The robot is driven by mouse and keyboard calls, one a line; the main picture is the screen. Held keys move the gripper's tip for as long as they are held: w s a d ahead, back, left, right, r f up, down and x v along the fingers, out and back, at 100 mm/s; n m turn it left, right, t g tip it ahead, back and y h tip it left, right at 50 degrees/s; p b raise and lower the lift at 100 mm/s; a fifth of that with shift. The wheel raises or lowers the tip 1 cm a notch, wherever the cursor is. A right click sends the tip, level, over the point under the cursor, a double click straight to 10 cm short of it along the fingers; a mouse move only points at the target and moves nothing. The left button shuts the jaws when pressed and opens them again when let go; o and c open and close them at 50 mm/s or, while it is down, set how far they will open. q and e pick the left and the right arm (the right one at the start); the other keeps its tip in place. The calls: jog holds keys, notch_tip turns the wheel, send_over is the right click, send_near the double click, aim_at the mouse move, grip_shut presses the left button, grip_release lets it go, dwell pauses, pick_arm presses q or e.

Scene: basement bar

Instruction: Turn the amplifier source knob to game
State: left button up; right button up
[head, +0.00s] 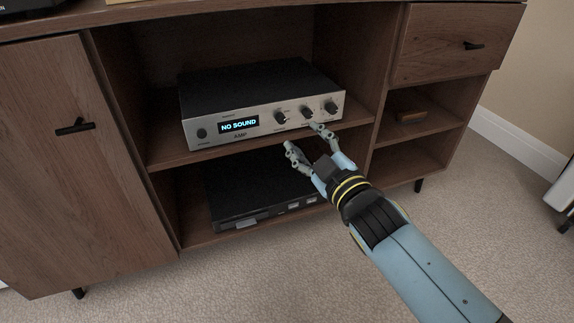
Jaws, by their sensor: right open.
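The amplifier (262,98), silver-fronted with a black top, sits on the upper open shelf of the wooden cabinet. Its lit display (238,125) reads "NO SOUND". Three dark knobs sit in the right half of its front: a left one (280,118), a middle one (307,111) and a right one (331,106). Their labels are too small to read, so I cannot tell which is the source knob. My right gripper (305,137) is open and empty, just in front of and below the knobs. One fingertip is close under the middle knob; contact cannot be told. My left gripper is not in view.
A black device (240,205) lies on the lower shelf, under my right gripper. The shelf edge (210,156) runs below the amplifier. A closed door (50,170) is at left, a drawer (455,45) at upper right. Carpet (250,280) in front is clear.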

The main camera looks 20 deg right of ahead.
aim_at(282, 121)
jog(key=w, duration=0.3)
jog(key=w+f+b, duration=0.1)
jog(key=w, duration=0.2)
jog(key=w+a+f+b, duration=0.1)
jog(key=w, duration=0.3)
jog(key=shift+w+f, duration=0.1)
jog(key=shift+f, duration=0.1)
jog(key=shift+w+r+b, duration=0.1)
jog(key=shift+w+b, duration=0.2)
jog(key=shift+w, duration=0.3)
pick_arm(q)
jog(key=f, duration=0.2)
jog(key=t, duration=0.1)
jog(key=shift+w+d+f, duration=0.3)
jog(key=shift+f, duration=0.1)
pick_arm(e)
grip_shut()
